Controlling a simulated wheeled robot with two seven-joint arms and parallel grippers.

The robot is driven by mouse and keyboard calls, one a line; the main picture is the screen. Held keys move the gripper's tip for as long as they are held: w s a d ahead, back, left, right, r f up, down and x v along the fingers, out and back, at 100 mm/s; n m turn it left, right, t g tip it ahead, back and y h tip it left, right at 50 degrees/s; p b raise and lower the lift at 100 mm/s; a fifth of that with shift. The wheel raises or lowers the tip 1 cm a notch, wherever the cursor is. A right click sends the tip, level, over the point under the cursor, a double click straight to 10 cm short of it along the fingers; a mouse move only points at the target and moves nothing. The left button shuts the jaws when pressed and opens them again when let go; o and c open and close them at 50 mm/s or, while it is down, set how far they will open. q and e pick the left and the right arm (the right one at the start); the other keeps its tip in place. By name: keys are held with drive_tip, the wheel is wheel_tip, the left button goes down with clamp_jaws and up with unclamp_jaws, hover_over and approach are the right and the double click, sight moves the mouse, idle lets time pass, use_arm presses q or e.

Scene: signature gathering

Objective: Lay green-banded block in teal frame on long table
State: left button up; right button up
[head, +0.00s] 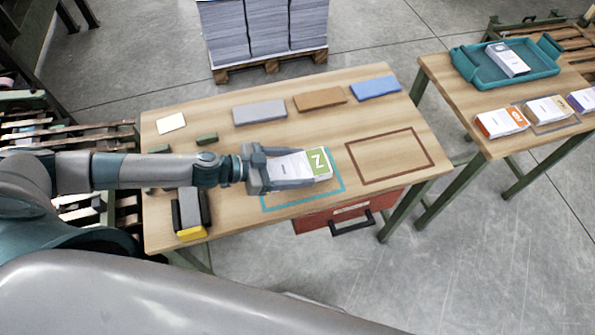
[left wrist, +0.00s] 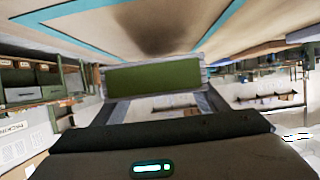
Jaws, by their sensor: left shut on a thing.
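The green-banded block (head: 304,164) is white with a green end marked Z. My left gripper (head: 292,167) is shut on it, over the teal frame on the long table. In the left wrist view the block's green end (left wrist: 153,79) sits between my fingers, with a stretch of table and the teal line (left wrist: 95,10) beyond. The teal frame (head: 300,202) is an outline on the long table (head: 230,222); my gripper and the block hide its far part. Whether the block touches the table is hard to tell. My right gripper is not in view.
A brown frame (head: 391,178) lies empty to the right. Grey (head: 259,112), brown (head: 319,99) and blue (head: 375,87) slabs lie along the back. A black-and-yellow object (head: 191,215) stands front left. A second table holds a teal tray (head: 530,72) and several blocks.

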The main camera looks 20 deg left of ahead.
sight(297, 173)
use_arm(q)
wheel_tip(297, 173, down, 2)
drive_tip(key=shift+f, duration=0.4)
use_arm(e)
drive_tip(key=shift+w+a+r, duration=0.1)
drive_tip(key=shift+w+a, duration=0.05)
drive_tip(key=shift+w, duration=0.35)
use_arm(q)
drive_tip(key=shift+f, duration=0.15)
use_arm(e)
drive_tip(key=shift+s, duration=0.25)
use_arm(q)
drive_tip(key=o, duration=1.4)
drive_tip(key=shift+c, duration=0.2)
drive_tip(key=shift+r, duration=0.2)
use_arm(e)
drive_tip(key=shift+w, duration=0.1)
use_arm(q)
drive_tip(key=shift+a, duration=0.1)
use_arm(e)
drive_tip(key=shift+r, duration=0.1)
